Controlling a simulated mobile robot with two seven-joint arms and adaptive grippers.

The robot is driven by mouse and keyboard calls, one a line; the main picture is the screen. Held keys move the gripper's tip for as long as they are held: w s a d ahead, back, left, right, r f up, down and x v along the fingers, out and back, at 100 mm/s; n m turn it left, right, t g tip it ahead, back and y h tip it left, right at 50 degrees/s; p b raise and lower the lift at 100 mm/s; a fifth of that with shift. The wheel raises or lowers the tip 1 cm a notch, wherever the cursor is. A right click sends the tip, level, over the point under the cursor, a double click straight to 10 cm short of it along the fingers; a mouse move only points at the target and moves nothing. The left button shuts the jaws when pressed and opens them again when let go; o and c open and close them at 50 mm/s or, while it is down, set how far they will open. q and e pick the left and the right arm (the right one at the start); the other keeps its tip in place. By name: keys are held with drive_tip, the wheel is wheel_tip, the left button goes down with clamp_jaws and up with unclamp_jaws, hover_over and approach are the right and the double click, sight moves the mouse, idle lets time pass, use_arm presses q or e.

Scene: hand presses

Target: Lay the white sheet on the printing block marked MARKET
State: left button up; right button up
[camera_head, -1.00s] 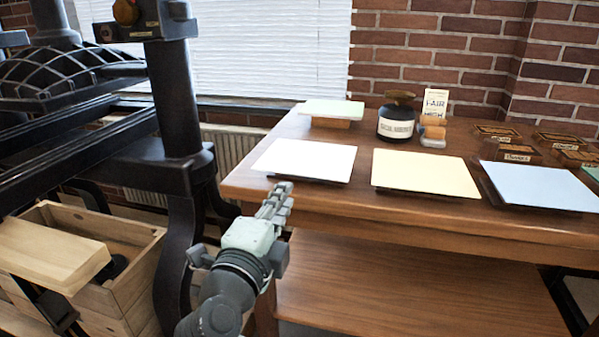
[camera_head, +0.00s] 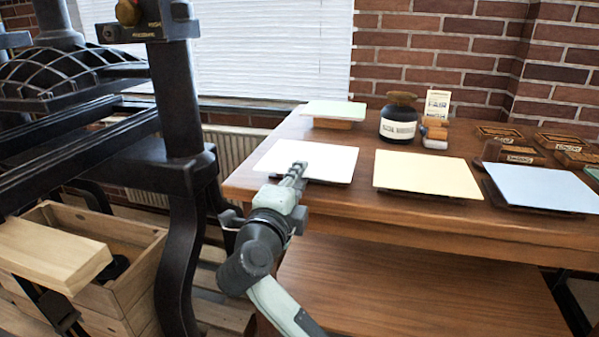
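The white sheet (camera_head: 330,160) lies flat on a thin dark support near the left front of the wooden table. My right gripper (camera_head: 297,170) is at the sheet's front edge, its fingers overlapping the sheet in the picture. The fingers are seen nearly edge-on, so I cannot tell whether they are open, shut or touching the sheet. Several dark printing blocks with small labels (camera_head: 518,155) stand at the right of the table. Their lettering is too small to read, so I cannot tell which one is MARKET. My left gripper is not in view.
A yellow sheet (camera_head: 428,173) and a blue sheet (camera_head: 543,187) lie to the right. Behind are a pale green sheet (camera_head: 335,109), a dark labelled jar (camera_head: 398,122) and a small card (camera_head: 437,103). A large black press (camera_head: 180,140) and wooden crate (camera_head: 120,255) stand left.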

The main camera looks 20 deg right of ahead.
drive_tip(key=shift+c, duration=0.2)
clamp_jaws()
wheel_tip(320, 180, up, 3)
idle(0.6)
